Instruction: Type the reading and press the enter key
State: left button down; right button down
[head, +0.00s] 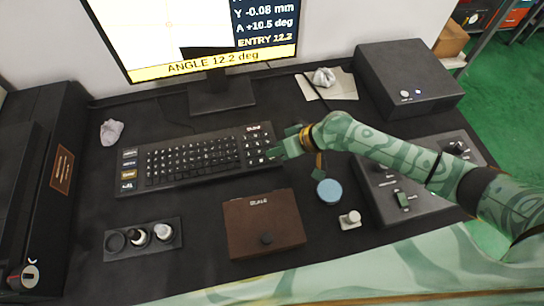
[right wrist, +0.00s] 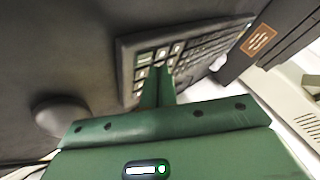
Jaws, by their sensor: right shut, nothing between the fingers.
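The black keyboard (head: 200,158) lies on the dark desk below the monitor (head: 205,45). The screen reads "ANGLE 12.2 deg" on a yellow band, with "ENTRY 12.2" above it at the right. My right gripper (head: 274,153) is shut and empty, its fingertips at the number pad on the keyboard's right end. In the right wrist view the closed fingers (right wrist: 158,88) stand over the number pad keys (right wrist: 150,65) and hide some of them. I cannot tell whether the tips touch a key. My left gripper is not in view.
A brown box (head: 262,222), a tray with small bottles (head: 143,238), a blue disc (head: 329,191) and a small knob on a pad (head: 351,219) stand in front. A control panel (head: 420,185) and a black box (head: 408,77) are at right. Crumpled paper (head: 111,132) lies left.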

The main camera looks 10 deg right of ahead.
aim_at(276, 159)
dwell(0.8)
jog(key=shift+f, duration=0.4)
jog(key=shift+f+b, duration=0.35)
jog(key=shift+b, duration=0.05)
dwell(0.4)
jog(key=shift+r, duration=0.1)
jog(key=shift+r+p, duration=0.7)
jog(key=shift+p, duration=0.05)
notch_tip(276, 159, up, 5)
jog(key=p, duration=0.4)
jog(key=shift+r, duration=0.1)
dwell(0.3)
